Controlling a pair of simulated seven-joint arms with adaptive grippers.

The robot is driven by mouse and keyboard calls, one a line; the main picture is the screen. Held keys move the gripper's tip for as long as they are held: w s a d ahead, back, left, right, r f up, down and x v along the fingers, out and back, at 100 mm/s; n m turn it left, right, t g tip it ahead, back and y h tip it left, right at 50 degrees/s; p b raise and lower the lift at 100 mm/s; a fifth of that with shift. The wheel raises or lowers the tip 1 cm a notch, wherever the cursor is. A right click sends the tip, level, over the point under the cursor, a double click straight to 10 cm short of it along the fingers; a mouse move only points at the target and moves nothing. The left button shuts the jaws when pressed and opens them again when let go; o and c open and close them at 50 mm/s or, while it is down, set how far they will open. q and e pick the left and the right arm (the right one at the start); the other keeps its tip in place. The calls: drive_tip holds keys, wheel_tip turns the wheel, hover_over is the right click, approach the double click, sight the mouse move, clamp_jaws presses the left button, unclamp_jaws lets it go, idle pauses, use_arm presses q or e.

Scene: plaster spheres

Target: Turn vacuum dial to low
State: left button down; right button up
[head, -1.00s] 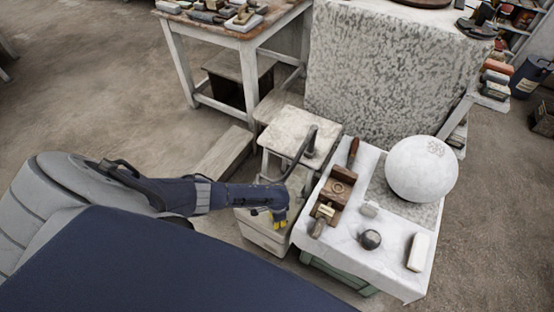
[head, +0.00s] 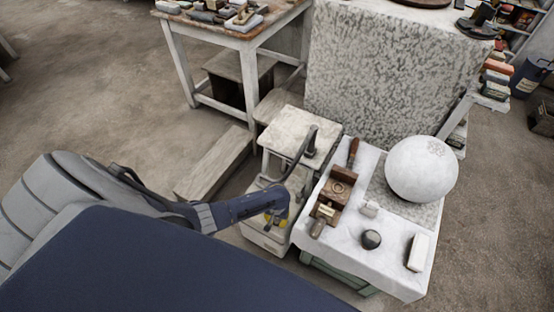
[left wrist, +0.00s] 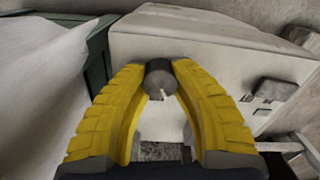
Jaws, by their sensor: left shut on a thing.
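The vacuum (head: 262,242) is a low pale box on the floor, left of the white-draped table. Its dial (left wrist: 161,84), a dark round knob with a white pointer mark, sits on a pale face in the left wrist view. The pointer aims toward the bottom of that picture, slightly to the right. My left gripper (left wrist: 161,72) has its yellow fingers closed on the dial, one on each side. In the head view my left gripper (head: 274,220) is at the vacuum, and the arm hides the dial. No setting labels are readable. My right gripper is not in view.
A dark hose (head: 299,152) curves between a small white stool (head: 287,127) and the vacuum. The draped table (head: 335,240), close on the right, bears a large white sphere (head: 421,168), a dark ball (head: 371,239) and tools. A wooden beam (head: 213,165) lies left.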

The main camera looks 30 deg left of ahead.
sight(277, 220)
use_arm(q)
drive_tip(key=n, duration=0.6)
drive_tip(key=shift+n, duration=0.3)
idle(0.5)
drive_tip(key=c, duration=0.9)
unclamp_jaws()
drive_tip(key=shift+r, duration=6)
